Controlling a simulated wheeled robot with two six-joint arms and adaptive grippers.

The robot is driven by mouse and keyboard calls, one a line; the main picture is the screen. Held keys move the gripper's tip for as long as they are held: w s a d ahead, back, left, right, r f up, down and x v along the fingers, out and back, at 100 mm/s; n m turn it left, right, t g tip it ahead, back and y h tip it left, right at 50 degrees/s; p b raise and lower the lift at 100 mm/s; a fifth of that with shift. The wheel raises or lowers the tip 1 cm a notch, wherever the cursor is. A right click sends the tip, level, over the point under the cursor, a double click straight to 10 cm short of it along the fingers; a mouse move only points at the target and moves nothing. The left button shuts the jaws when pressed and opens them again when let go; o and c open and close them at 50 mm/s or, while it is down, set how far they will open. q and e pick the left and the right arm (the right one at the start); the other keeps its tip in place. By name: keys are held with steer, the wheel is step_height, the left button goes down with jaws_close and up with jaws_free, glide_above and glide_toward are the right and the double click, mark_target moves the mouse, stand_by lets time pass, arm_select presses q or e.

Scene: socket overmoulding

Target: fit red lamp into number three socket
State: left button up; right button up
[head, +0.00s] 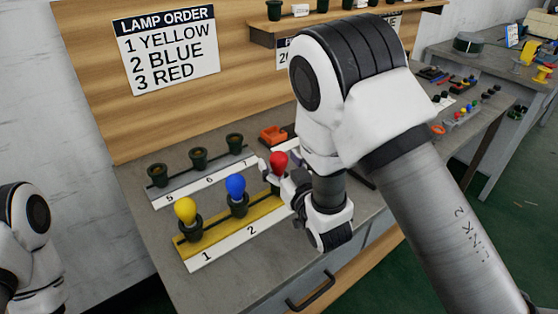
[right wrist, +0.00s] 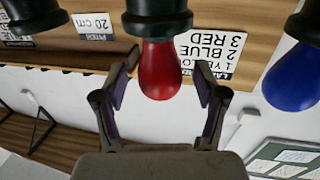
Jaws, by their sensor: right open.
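The red lamp (head: 279,161) stands upright at the third place of the yellow holder strip (head: 218,232). In the right wrist view, the red lamp (right wrist: 172,72) has its base end in a dark socket (right wrist: 157,18). My right gripper (right wrist: 165,75) is open, with one finger on each side of the red lamp and gaps visible. In the head view, my right gripper (head: 272,172) partly covers the third socket. The yellow lamp (head: 186,210) and the blue lamp (head: 236,187) sit in sockets 1 and 2. My left gripper is out of view; only arm links show.
A sign (head: 166,49) lists 1 yellow, 2 blue, 3 red. Behind is a grey strip (head: 200,182) with several empty-looking dark sockets. An orange item (head: 273,134) lies behind the red lamp. In the right wrist view, the blue lamp (right wrist: 291,78) is close on the right.

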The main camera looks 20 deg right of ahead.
mark_target(283, 167)
steer(key=s, duration=0.4)
steer(key=s+d, duration=0.1)
steer(key=s, duration=0.2)
steer(key=shift+w+a, duration=0.1)
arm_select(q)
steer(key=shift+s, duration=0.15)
arm_select(e)
steer(key=shift+f, duration=0.1)
